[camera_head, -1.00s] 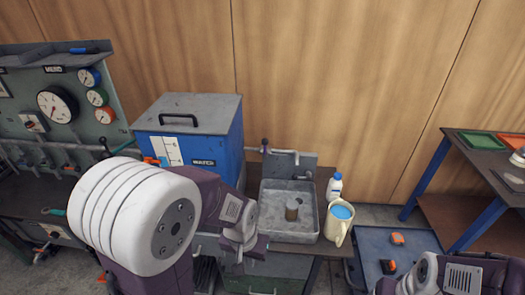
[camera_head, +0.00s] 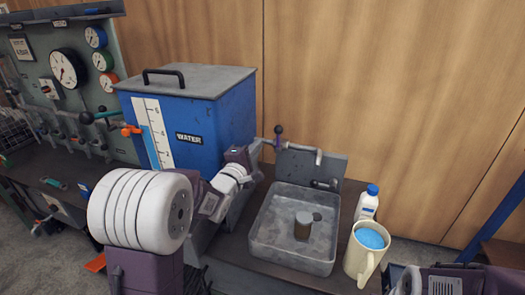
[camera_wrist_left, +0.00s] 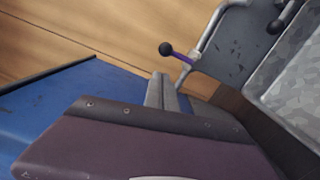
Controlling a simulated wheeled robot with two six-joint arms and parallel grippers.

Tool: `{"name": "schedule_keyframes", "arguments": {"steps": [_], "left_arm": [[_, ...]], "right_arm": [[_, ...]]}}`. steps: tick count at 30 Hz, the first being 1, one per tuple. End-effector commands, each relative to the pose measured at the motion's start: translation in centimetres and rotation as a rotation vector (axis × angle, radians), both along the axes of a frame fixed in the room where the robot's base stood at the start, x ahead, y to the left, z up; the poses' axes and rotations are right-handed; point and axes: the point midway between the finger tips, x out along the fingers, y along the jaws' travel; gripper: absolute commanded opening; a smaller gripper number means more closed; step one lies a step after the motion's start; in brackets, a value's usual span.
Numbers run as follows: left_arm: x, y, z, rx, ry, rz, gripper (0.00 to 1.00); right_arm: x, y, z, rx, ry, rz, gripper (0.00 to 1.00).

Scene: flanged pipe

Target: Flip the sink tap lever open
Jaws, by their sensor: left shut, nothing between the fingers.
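The sink tap lever (camera_head: 278,131), a thin stem with a dark ball knob, stands up at the left end of the tap (camera_head: 300,148), behind the grey sink (camera_head: 262,238). In the left wrist view the lever's knob (camera_wrist_left: 166,49) is black and its stem purple, leaning up and left. My left gripper (camera_head: 256,148) is shut and empty, just left of the lever. In the left wrist view its closed fingertips (camera_wrist_left: 161,82) are below the knob with a small visible gap. Of my right arm only a link shows at the lower right; its gripper is out of view.
A blue water tank (camera_head: 225,125) stands close behind and left of my left gripper. A white bottle (camera_head: 367,203) and a cream jug (camera_head: 354,262) with blue liquid stand right of the sink. A gauge panel (camera_head: 75,95) is at left.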

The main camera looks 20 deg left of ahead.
Motion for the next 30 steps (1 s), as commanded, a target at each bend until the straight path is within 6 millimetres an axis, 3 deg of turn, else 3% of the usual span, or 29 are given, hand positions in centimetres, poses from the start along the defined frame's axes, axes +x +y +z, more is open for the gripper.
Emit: {"name": "schedule_keyframes", "arguments": {"steps": [1, 14, 24, 30], "left_arm": [[0.0, 0.2, -0.7, 0.0, 0.001, 0.004, 0.0], [0.5, 0.2, -0.6, 0.001, 0.004, 0.005, 0.0], [6.8, -0.4, -0.6, 0.002, 0.003, 0.005, 0.0], [9.3, -0.5, -0.5, 0.001, 0.004, 0.006, 0.0]], "right_arm": [[0.0, 0.0, -0.6, 0.0, -0.001, 0.0, 0.73], [0.0, 0.0, -0.5, 0.0, -0.001, 0.0, 0.73], [0.0, 0.0, -1.0, 0.0, -0.001, 0.0, 0.73], [0.0, 0.0, -1.2, 0.0, -0.001, 0.0, 0.73]]}}
